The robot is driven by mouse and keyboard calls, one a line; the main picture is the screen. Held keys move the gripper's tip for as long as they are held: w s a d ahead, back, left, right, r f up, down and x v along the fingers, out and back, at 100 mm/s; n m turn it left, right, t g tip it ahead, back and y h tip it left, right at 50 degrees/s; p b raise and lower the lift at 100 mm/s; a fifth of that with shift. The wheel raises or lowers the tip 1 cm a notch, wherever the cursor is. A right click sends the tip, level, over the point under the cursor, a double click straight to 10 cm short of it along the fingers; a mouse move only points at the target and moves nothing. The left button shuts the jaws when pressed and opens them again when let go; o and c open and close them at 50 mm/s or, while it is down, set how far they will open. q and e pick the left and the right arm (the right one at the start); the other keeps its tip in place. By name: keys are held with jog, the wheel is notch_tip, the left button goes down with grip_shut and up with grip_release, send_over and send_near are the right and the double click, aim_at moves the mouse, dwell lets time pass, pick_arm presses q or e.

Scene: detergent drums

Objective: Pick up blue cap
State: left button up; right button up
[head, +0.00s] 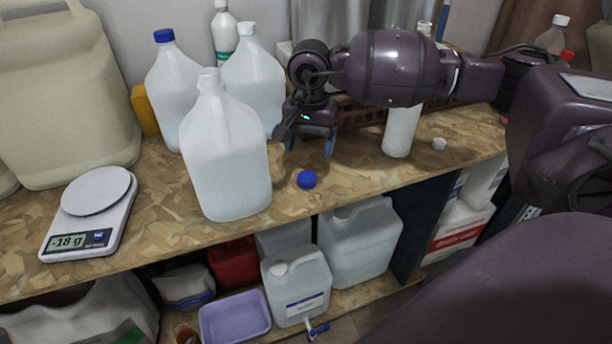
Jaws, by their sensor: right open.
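A small blue cap (307,179) lies on the chipboard bench top (350,190), just right of the front white jug (225,160). My right gripper (309,146) hangs above the bench behind the cap, pointing down. Its two fingers are apart with nothing between them, and it does not touch the cap. Another blue cap (163,35) is screwed on the white jug (175,85) at the back left. The front jug's neck looks to have no coloured cap. My left gripper does not show.
A scale (92,212) and a large beige drum (65,95) stand at left. The bench's front edge is close to the blue cap. A lower shelf holds jugs and a lilac tub (235,318).

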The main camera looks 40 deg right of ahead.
aim_at(307, 177)
notch_tip(307, 177, down, 3)
jog(key=shift+w+f, duration=0.15)
jog(key=shift+f, duration=0.05)
jog(key=shift+a+f, duration=0.15)
jog(key=shift+f, duration=0.25)
jog(key=shift+a+f, duration=0.1)
jog(key=shift+f, duration=2.1)
jog(key=c, duration=1)
